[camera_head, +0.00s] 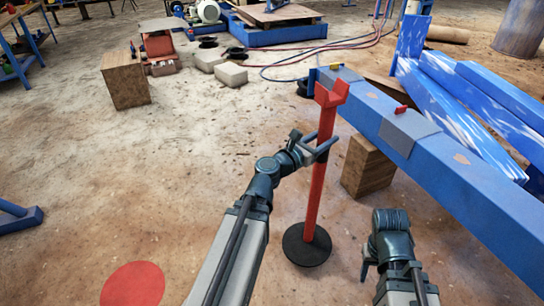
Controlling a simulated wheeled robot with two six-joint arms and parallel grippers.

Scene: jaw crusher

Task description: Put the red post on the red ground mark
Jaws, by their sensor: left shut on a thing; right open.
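The red post (318,179) has a forked red top and a round black base (307,245). It stands nearly upright beside the blue beam, and its base appears to be on or close to the ground. My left gripper (322,149) is shut on the post's upper shaft. The red ground mark (133,284) is a flat red disc on the dirt at the lower left, cut off by the picture's bottom edge. My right gripper (368,262) is open and empty, low in the picture, to the right of the post's base.
A long blue beam (445,178) runs along the right, resting by a wooden block (367,167). A blue foot (20,219) is at the left edge. A wooden block (125,80) and pale bricks (231,75) lie farther back. Open dirt lies between post and mark.

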